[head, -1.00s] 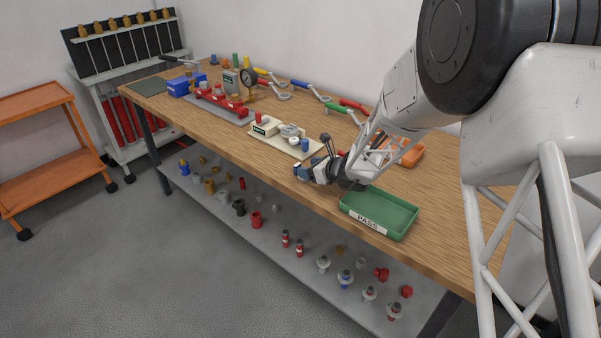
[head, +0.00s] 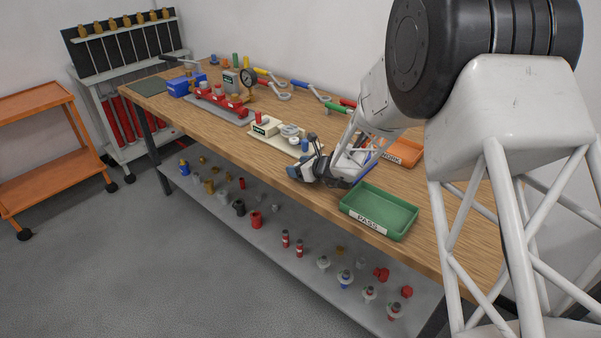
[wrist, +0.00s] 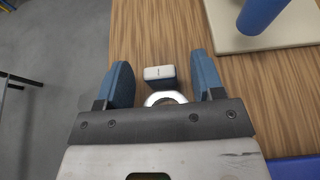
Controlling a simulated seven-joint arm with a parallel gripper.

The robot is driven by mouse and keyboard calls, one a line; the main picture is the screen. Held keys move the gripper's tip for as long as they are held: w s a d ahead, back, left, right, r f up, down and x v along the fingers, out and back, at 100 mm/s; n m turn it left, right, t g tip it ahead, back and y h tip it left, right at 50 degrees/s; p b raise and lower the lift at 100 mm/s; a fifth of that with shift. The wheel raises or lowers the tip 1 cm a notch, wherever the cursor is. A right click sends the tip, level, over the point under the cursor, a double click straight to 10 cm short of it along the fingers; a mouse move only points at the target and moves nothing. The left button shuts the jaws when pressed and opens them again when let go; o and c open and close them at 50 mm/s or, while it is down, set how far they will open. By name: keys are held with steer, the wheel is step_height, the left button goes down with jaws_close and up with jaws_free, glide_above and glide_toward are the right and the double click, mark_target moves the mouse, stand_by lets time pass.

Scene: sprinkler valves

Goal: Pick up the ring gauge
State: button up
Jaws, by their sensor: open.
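In the wrist view, the ring gauge appears as a silver ring (wrist: 165,98) with a small dark-blue block bearing a white label (wrist: 159,72) just beyond it. It lies on the wooden bench, and the near part of the ring is hidden behind my gripper's body. My gripper (wrist: 162,75) is open, with one blue finger on each side of the gauge and visible gaps between. In the head view my gripper (head: 303,173) is low over the bench's front edge, and I cannot make out the gauge there.
A green PASS tray (head: 403,213) is to the right of my gripper, with an orange tray (head: 407,153) behind. A cream fixture plate (head: 262,137) with a blue cylinder (wrist: 262,12) is close by. A red valve manifold (head: 222,101) is farther left. The bench front edge is near.

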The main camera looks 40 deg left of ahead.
steer(key=c, duration=1)
steer(key=shift+r, duration=0.15)
steer(key=shift+r, duration=0.8)
step_height(320, 180, up, 2)
steer(key=shift+r, duration=0.1)
steer(key=s+d, duration=0.3)
steer(key=d, duration=0.1)
steer(key=s+d, duration=0.3)
steer(key=d, duration=0.1)
steer(key=s+d+r, duration=0.1)
steer(key=s+d, duration=0.3)
steer(key=shift+d, duration=0.25)
steer(key=w+r, duration=0.5)
steer(key=w, duration=0.4)
steer(key=w+a+r, duration=0.1)
steer(key=w+r, duration=0.4)
steer(key=w, duration=0.4)
steer(key=w+a+r, duration=0.1)
steer(key=w+r, duration=0.4)
steer(key=w, duration=0.4)
steer(key=shift+w+a+r, duration=0.2)
steer(key=shift+w+a, duration=0.05)
